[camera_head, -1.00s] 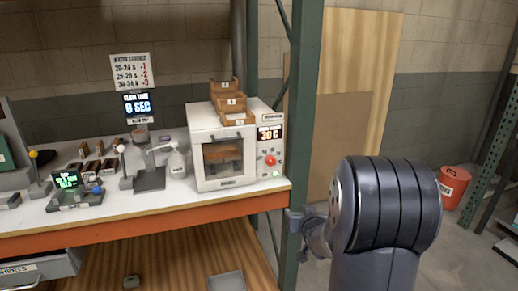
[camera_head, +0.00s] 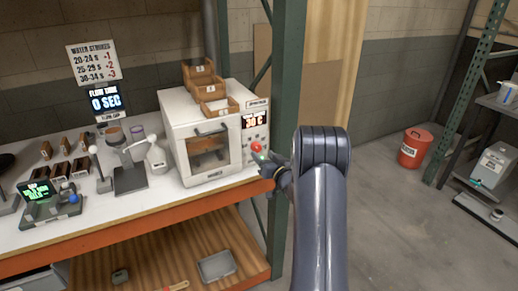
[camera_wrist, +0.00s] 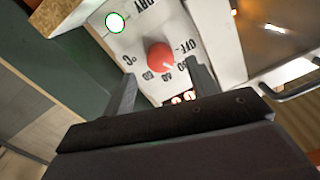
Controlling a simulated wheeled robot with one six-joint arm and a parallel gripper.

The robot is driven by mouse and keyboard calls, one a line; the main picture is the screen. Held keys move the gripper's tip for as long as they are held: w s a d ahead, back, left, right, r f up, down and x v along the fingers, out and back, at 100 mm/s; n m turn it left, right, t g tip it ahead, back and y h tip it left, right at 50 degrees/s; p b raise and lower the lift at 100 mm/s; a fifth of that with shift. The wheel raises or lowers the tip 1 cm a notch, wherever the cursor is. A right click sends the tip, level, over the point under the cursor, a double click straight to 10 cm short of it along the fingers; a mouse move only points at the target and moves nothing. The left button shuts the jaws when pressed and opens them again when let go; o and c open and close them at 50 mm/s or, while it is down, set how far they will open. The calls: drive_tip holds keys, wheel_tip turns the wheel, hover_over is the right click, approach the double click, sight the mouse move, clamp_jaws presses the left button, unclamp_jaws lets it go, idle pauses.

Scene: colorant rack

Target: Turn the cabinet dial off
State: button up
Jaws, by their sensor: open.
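The white cabinet (camera_head: 183,120) stands on the bench with its door shut. Its control panel is on the right side of its front. The red dial (camera_head: 256,146) sits on that panel below a lit temperature display (camera_head: 255,119). In the wrist view the red dial (camera_wrist: 159,56) is close ahead, with numbers and the word OFF printed around it. My gripper (camera_wrist: 162,80) is open, with its fingers apart and the dial just beyond and between their tips. I cannot tell whether they touch it. In the head view my gripper (camera_head: 268,165) is at the panel, just below the dial.
A lit green-rimmed button (camera_wrist: 115,22) is on the panel near the dial. Wooden bins (camera_head: 205,82) sit on top of the cabinet. A green rack post (camera_head: 284,110) rises just right of the panel, close to my arm. A red bucket (camera_head: 413,148) stands on the floor.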

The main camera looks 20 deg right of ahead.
sight(258, 149)
drive_tip(key=shift+w+a+p, duration=0.1)
drive_tip(key=shift+w+p, duration=0.25)
drive_tip(key=shift+w, duration=1.65)
drive_tip(key=c, duration=1)
